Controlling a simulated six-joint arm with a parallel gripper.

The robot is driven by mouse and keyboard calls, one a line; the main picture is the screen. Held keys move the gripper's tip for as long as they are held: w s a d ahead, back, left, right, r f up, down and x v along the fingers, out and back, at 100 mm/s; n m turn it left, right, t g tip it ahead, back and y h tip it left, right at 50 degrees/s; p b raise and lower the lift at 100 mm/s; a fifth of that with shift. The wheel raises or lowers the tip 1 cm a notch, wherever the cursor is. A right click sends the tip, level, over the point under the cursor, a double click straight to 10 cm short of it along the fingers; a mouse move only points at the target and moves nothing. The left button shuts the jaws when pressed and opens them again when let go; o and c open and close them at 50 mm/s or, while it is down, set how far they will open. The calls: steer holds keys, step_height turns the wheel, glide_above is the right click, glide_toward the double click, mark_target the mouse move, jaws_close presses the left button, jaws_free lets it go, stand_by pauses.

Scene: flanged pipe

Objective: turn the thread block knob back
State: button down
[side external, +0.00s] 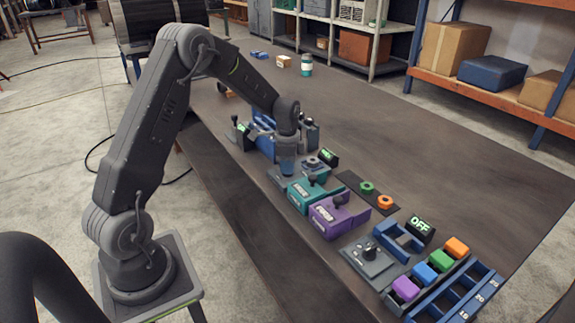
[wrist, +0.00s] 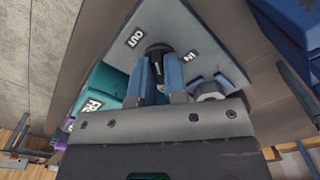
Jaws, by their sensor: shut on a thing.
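The thread block (wrist: 205,45) shows in the wrist view as a grey-blue plate marked OUT and IN. Its dark knob (wrist: 157,50) stands between the two labels, partly hidden by my fingers. My gripper (wrist: 160,66) has one blue finger on each side of the knob and is shut on it. A grey nut-like part (wrist: 210,90) sits on the plate to the right of the fingers. In the side view my gripper (side external: 286,168) points down over the block, and the knob is hidden there.
A teal block (side external: 310,190) and a purple block (side external: 338,213) stand close by in the side view.

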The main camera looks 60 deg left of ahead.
steer(key=shift+n, duration=0.4)
steer(key=n, duration=0.3)
steer(key=shift+n, duration=1.9)
steer(key=c, duration=1.2)
jaws_free()
steer(key=shift+o, duration=0.2)
steer(key=shift+r, duration=0.1)
step_height(320, 180, up, 14)
